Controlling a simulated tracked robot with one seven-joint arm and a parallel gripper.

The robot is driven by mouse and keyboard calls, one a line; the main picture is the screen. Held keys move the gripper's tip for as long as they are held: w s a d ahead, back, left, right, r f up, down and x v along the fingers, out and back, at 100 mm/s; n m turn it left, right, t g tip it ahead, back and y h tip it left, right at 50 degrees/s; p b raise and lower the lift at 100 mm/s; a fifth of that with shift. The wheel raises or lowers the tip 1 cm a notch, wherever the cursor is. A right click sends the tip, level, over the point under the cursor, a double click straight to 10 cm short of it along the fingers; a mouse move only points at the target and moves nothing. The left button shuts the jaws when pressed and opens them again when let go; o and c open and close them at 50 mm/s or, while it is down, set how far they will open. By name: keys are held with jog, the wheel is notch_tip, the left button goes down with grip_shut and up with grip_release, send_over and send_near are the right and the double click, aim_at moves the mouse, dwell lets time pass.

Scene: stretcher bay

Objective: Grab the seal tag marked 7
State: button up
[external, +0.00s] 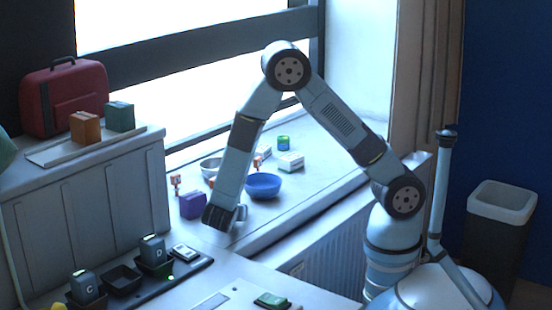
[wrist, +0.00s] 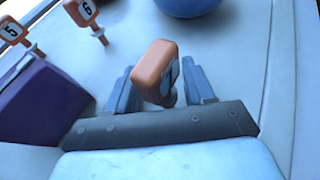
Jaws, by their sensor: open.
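The seal tag marked 7 (wrist: 158,66) shows in the wrist view as an orange block with a dark-blue face on a short stem. The figure on that face is partly legible and looks like a 7. It stands between the two blue fingers of my gripper (wrist: 160,88), which are apart with a gap on each side. In the external view my gripper (external: 224,217) is low over the sill's front edge, and I cannot make out this tag there. Tags marked 6 (wrist: 82,10) and 5 (wrist: 12,30) stand at the upper left in the wrist view.
A purple box (external: 191,206) stands just left of my gripper; it also shows in the wrist view (wrist: 45,108). A blue bowl (external: 263,187) is behind to the right.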

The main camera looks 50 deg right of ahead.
jog(key=shift+d, duration=0.1)
jog(key=shift+c, duration=0.2)
grip_shut()
dwell(0.4)
